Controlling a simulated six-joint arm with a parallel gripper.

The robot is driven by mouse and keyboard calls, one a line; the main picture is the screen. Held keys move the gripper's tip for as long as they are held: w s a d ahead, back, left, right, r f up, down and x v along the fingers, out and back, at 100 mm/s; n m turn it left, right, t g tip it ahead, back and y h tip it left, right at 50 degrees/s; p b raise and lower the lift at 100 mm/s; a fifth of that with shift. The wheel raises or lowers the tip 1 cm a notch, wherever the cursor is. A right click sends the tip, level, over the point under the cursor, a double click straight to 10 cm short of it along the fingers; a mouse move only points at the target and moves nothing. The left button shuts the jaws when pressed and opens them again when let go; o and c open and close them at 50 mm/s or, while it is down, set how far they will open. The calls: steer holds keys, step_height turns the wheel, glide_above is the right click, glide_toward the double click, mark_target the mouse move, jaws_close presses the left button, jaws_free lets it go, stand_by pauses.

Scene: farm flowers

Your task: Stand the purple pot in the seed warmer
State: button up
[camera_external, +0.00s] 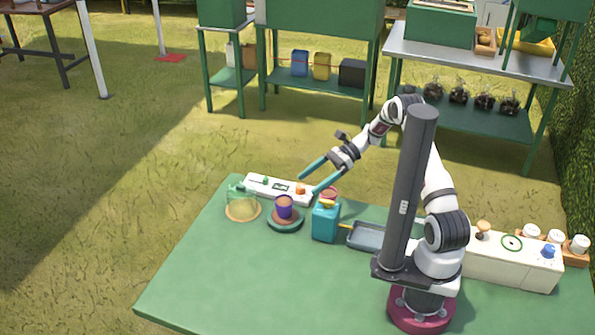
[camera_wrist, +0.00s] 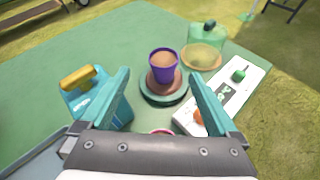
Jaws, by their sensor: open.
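The purple pot (camera_external: 284,208) has brown contents and stands upright on a reddish-brown disc over a dark green round base (camera_external: 285,224). In the wrist view the pot (camera_wrist: 163,71) is ahead, between my two fingers in the picture. My gripper (camera_external: 307,186) has teal fingers spread apart with nothing between them. It hangs above and to the right of the pot, apart from it. No thing is clearly marked as the seed warmer. A white panel (camera_external: 262,192) with green and orange knobs lies behind the pot.
A teal container (camera_external: 325,222) with a yellow top stands right of the pot, with a grey tray (camera_external: 368,237) beside it. A white box (camera_external: 510,262) with a dial and blue knob stands right of my base. The front of the green table (camera_external: 230,285) is clear.

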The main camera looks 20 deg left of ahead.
steer(key=d+r+n+t+h, duration=0.2)
steer(key=d+r+t, duration=0.2)
steer(key=d+r, duration=0.95)
steer(key=s+d+n+t+h, duration=0.1)
steer(key=s+d+t+h, duration=0.1)
steer(key=s+d, duration=0.4)
steer(key=s+d+f+n+t+h, duration=0.1)
steer(key=s+d+t+h, duration=0.2)
steer(key=d, duration=1.1)
steer(key=s, duration=0.3)
steer(key=shift+s+f+t, duration=0.2)
steer(key=shift+s+t, duration=0.1)
